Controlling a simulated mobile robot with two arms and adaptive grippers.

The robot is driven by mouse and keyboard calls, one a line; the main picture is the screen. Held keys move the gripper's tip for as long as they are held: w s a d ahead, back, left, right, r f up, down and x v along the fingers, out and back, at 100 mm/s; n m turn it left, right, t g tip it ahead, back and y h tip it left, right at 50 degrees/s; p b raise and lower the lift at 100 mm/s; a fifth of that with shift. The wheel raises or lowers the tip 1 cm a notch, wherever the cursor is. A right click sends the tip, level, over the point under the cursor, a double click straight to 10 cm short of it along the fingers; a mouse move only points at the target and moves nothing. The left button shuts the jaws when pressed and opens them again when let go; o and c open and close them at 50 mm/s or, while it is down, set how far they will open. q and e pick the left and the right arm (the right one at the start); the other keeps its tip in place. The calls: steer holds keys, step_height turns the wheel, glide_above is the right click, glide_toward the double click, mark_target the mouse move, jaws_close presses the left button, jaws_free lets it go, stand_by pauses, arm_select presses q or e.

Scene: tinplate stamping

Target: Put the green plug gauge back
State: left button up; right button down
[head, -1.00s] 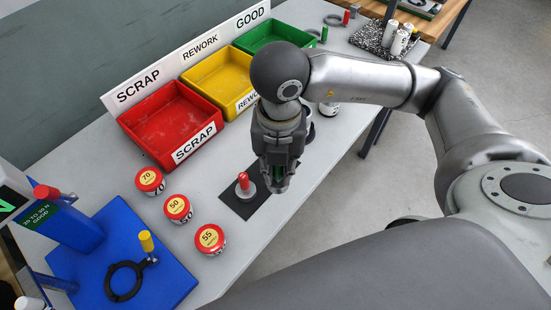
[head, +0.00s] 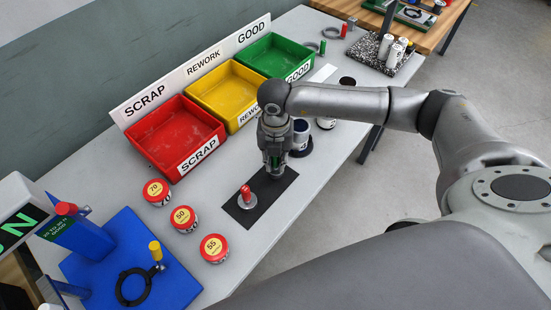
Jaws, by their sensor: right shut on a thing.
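My right gripper (head: 274,170) points down over the far end of a dark mat (head: 268,199) on the grey bench. It is shut on the green plug gauge (head: 273,160), of which only a little green shows between the fingers. I cannot tell whether the gauge touches the mat. A red plug gauge (head: 246,192) on a metal disc stands upright on the near part of the mat, left of my gripper. My left gripper is not in view.
Red (head: 204,121), yellow (head: 208,80) and green (head: 248,58) bins line the back. Three red-lidded cans stand left of the mat, the nearest one marked 55 (head: 214,247). A dark-topped can (head: 301,127) stands just behind my gripper. A blue fixture (head: 178,285) is at front left.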

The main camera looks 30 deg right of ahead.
steer(key=shift+f+p, duration=0.3)
steer(key=shift+f, duration=0.65)
steer(key=c, duration=1.3)
jaws_free()
steer(key=shift+c, duration=0.2)
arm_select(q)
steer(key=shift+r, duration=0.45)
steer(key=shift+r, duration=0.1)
arm_select(e)
steer(key=shift+r, duration=0.3)
step_height(320, 180, up, 11)
steer(key=b, duration=0.4)
steer(key=shift+f, duration=0.2)
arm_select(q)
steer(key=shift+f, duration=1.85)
arm_select(e)
steer(key=shift+r, duration=0.55)
